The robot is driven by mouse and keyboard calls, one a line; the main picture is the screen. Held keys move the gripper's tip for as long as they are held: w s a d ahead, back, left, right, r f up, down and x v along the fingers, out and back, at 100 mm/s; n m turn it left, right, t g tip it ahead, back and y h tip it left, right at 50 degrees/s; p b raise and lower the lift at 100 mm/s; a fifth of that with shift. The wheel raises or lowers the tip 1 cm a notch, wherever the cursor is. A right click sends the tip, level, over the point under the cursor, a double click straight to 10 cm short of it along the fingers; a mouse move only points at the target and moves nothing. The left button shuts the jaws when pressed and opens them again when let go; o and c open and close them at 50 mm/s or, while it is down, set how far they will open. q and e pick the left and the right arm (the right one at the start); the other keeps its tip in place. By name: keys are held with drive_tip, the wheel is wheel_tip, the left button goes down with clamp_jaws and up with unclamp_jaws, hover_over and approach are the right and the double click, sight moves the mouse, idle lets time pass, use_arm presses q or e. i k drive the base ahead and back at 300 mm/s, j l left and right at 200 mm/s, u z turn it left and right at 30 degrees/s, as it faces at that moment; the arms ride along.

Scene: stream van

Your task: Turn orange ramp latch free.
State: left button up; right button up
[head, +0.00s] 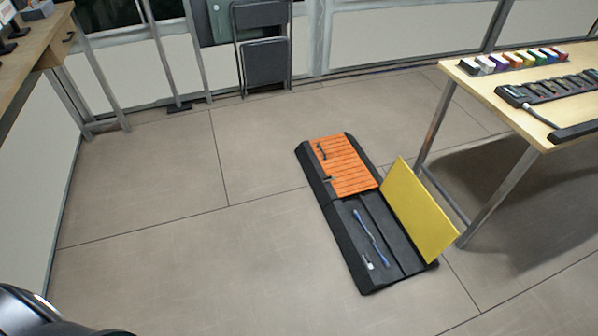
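A black floor ramp (345,238) lies on the tiled floor in the middle of the head view. Its far half is covered by a flat orange slatted lid (352,168), which looks closed. Two small dark fittings sit on this lid: a bar-like one (321,151) near its far left and a shorter one (327,179) at its near left edge. I cannot tell which is the latch or how it is turned. The near half is open, with a yellow lid (420,210) tilted up on the right side. Neither gripper is in view.
A blue cable (371,237) and a small white-and-dark piece (368,262) lie in the open channel. A wooden table (540,130) with metal legs stands right, holding coloured blocks and a black device. A folded chair (264,62) leans at the back. Floor left of the ramp is clear.

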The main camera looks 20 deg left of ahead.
sight(328, 178)
drive_tip(key=i+j+u, duration=0.1)
drive_tip(key=i, duration=0.35)
drive_tip(key=i+j+u, duration=0.1)
drive_tip(key=i+j, duration=0.15)
drive_tip(key=i, duration=0.2)
drive_tip(key=i+j+z, duration=0.1)
drive_tip(key=z, duration=0.6)
